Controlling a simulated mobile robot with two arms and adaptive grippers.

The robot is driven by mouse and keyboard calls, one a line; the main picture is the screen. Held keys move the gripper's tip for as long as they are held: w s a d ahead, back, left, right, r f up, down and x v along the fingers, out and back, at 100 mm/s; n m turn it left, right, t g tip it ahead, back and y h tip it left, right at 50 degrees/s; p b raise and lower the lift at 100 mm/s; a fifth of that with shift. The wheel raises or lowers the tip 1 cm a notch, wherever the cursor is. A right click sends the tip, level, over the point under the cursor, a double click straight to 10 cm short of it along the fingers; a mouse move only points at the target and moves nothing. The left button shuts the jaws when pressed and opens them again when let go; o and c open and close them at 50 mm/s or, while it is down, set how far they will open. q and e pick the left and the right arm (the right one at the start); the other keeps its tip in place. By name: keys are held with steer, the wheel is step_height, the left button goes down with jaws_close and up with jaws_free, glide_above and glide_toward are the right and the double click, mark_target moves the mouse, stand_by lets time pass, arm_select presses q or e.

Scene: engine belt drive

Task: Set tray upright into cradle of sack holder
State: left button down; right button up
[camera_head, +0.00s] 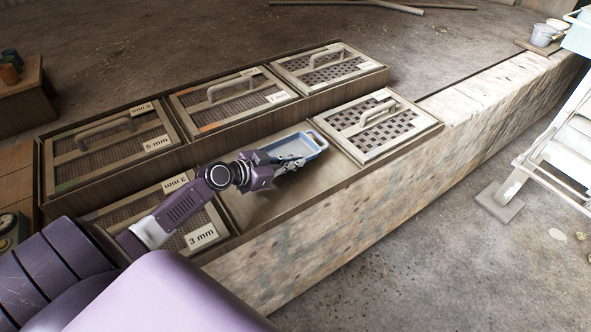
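A small tray (308,145) with a light blue rim shows at the middle, in or just above an open section of the wooden bench between mesh-topped boxes. My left gripper (290,163) is at the near left end of the tray, its metal fingers overlapping the rim. I cannot tell whether the fingers are closed on it or whether the tray rests on the wood. A pale metal frame (560,160), perhaps the sack holder, stands on the floor at the right edge, partly cut off. No cradle can be made out clearly. My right gripper is not in view.
Mesh screens with handles, such as the back one (318,62) and the one right of the tray (375,125), surround the open section. A long stone ledge (490,95) runs to the back right. Buckets (543,36) stand at its far end. The floor between ledge and frame is mostly clear.

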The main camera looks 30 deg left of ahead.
mark_target(295, 177)
arm_select(q)
steer(key=shift+f, duration=1.45)
steer(key=shift+f+b, duration=0.15)
steer(key=shift+b, duration=0.25)
steer(key=c, duration=2.2)
jaws_free()
steer(key=shift+o, duration=0.2)
